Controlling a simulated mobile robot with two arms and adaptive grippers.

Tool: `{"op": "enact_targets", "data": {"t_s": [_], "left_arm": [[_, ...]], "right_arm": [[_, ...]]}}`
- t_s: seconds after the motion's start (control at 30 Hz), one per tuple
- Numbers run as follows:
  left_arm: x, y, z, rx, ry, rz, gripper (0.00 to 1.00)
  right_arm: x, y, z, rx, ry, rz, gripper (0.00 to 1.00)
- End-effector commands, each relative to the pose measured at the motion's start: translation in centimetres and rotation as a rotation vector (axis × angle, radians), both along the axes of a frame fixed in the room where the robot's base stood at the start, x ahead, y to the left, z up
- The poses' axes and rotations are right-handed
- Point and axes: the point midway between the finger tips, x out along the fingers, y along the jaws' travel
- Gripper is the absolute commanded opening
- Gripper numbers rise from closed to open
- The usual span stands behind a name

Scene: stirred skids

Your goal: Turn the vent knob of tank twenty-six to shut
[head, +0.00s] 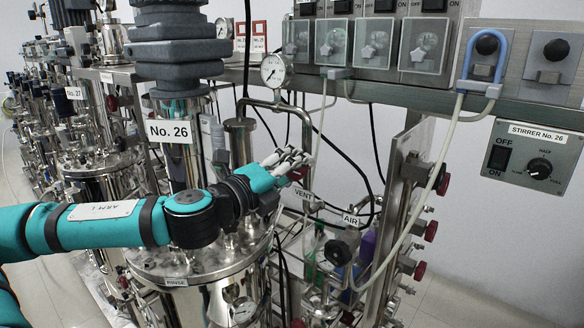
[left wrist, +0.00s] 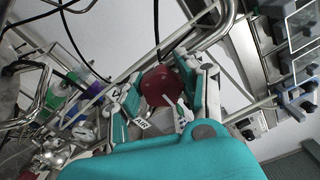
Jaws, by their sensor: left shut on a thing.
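Tank twenty-six is the steel tank (head: 205,262) with the "No. 26" plate (head: 170,131) in the head view. My left gripper (head: 288,160) reaches across above its lid to the pipework at its right. In the left wrist view the dark red knob (left wrist: 160,86) sits between the two fingers, which are shut on it. In the head view only a bit of this red knob (head: 298,173) shows under the fingers, just above the "VENT" tag (head: 303,195). My right gripper is in neither view.
A dark valve (head: 339,250) with the "AIR" tag (head: 351,220) is close by at the lower right. A pressure gauge (head: 274,71) stands above my gripper. Several red knobs (head: 431,231) line the frame at the right. A hose (head: 418,200) hangs there.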

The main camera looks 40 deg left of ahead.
Motion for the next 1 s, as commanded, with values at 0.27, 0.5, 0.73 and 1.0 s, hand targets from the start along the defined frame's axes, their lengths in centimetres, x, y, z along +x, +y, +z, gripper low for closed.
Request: {"op": "enact_targets", "data": {"t_s": [0.27,0.5,0.73,1.0], "left_arm": [[0.0,0.0,-0.1,0.001,0.002,-0.001,0.55],[0.0,0.0,-0.1,0.000,0.001,-0.001,0.61],[0.0,0.0,0.0,-0.002,0.000,0.000,0.61],[0.0,0.0,-0.4,-0.182,0.012,-0.001,0.61]], "right_arm": [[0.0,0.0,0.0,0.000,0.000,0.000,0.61],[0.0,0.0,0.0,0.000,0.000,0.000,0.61],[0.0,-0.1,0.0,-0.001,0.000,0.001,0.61],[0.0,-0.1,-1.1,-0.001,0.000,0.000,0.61]]}}
